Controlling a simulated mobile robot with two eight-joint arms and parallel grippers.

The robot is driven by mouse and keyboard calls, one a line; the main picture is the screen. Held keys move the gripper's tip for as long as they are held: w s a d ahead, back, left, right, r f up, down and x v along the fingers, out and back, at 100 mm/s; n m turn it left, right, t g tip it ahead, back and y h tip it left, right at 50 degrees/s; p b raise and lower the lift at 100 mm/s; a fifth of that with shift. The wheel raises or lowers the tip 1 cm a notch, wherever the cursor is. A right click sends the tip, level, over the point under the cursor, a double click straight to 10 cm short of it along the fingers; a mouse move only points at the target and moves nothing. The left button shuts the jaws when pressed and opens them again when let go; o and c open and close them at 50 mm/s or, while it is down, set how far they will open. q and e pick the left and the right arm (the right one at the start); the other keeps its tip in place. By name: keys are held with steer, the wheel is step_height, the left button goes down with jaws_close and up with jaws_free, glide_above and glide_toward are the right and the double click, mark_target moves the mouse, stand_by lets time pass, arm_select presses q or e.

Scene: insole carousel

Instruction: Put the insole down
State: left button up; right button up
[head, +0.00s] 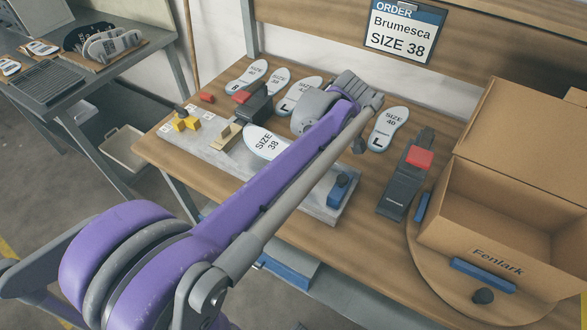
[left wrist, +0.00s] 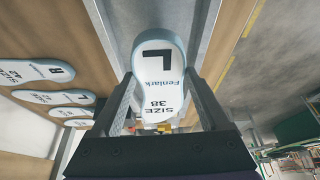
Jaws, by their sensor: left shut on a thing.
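My left gripper (left wrist: 163,88) is shut on a white, pale-blue-edged insole (left wrist: 158,52), gripping it by its sides. The insole reads L, Fenlark, SIZE 38 in the left wrist view. In the head view a SIZE 38 insole (head: 262,143), apparently the same one, shows over the grey metal plate (head: 318,203). The rest of it and my left gripper are hidden behind my purple arm. I cannot tell whether the insole touches the plate. My right gripper is out of view.
Several insoles lie at the table's back, with a SIZE 40 L insole (head: 388,128) to the right. A black, red-topped device (head: 405,188) stands beside an open Fenlark box (head: 485,245) on a round turntable (head: 430,268). An order sign (head: 403,30) reads Brumesca SIZE 38.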

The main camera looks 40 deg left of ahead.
arm_select(q)
step_height(320, 180, down, 7)
steer(key=shift+f+b, duration=0.15)
steer(key=shift+b, duration=0.15)
steer(key=shift+f, duration=0.15)
steer(key=o, duration=1.2)
steer(key=p+v, duration=0.1)
steer(key=v, duration=1.1)
steer(key=shift+r, duration=0.25)
